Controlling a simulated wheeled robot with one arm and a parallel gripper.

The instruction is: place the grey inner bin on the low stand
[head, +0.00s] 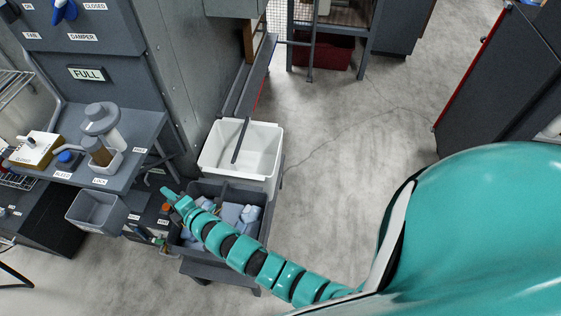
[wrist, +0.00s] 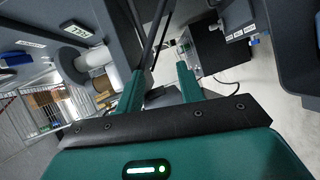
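A small grey bin (head: 96,211), open at the top, is at the left of the head view, just below the front edge of the grey workbench; it looks empty. I cannot tell for sure that it is the inner bin. My gripper (head: 172,194) is to the right of it, above the left edge of a dark divided tub (head: 264,222). In the wrist view my gripper (wrist: 160,82) has its two teal fingers well apart, with nothing clearly held between them. I cannot pick out the low stand with certainty; a dark low base (head: 222,273) shows under the divided tub.
A white tub (head: 262,160) with a dark handle stands behind the divided tub, which holds blue-grey cloths (head: 235,214). The workbench (head: 145,128) carries a pump-like device (head: 103,122) and a white box (head: 36,147). Open concrete floor (head: 340,150) lies to the right.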

